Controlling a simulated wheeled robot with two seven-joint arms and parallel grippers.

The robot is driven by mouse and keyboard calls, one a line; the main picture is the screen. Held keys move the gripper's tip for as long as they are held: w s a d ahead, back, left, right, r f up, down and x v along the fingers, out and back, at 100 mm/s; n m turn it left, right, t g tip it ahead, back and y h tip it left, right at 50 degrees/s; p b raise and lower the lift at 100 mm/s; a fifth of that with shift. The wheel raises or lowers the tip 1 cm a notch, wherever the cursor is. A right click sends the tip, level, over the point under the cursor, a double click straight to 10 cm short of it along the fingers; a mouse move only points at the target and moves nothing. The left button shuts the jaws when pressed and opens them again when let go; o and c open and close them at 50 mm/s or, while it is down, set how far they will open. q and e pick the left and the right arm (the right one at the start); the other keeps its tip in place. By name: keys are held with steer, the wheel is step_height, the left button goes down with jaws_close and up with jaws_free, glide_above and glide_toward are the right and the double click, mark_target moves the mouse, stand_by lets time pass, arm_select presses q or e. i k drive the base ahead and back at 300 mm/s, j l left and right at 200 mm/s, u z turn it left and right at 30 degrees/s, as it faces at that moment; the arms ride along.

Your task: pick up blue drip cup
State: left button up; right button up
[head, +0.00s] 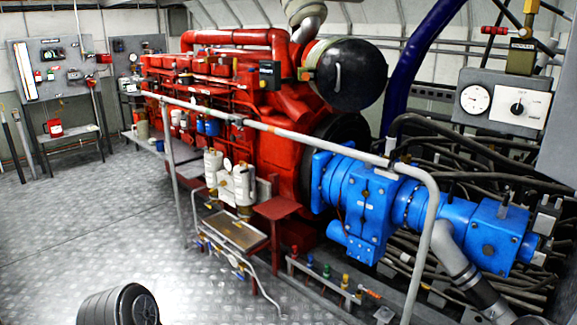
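No object is plainly recognisable as a blue drip cup. Two small blue cylinders (207,126) sit along the side of the red engine (225,80), behind the handrail. A small blue item (160,145) is by the low bench at the engine's left end; it is too small to identify. Another tiny blue piece (310,262) is on a low rail beside green and yellow ones. Neither of my grippers is in view.
A grey handrail (275,130) runs in front of the engine. A metal tray (234,232) and white canisters (243,185) are beside it. A dark ribbed cylinder (118,305) stands at the bottom. Open tread-plate floor (90,220) lies at left.

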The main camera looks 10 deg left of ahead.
mark_target(160, 145)
steer(key=i+j+u, duration=0.1)
steer(key=i+u, duration=0.3)
steer(key=i, duration=0.15)
steer(key=i+u, duration=0.4)
steer(key=i+l+u, duration=0.4)
steer(key=i, duration=0.2)
steer(key=i+j+u, duration=0.2)
steer(key=i, duration=0.7)
steer(key=i+j+u, duration=0.15)
steer(key=i, duration=0.8)
steer(key=i+z, duration=0.25)
steer(key=i+j+z, duration=0.25)
steer(key=i, duration=0.25)
steer(key=i+j+z, duration=0.25)
steer(key=k, duration=0.6)
steer(key=z, duration=2.05)
steer(key=i+j, duration=0.1)
steer(key=j, duration=2.05)
steer(key=i+j, duration=0.15)
steer(key=j, duration=0.95)
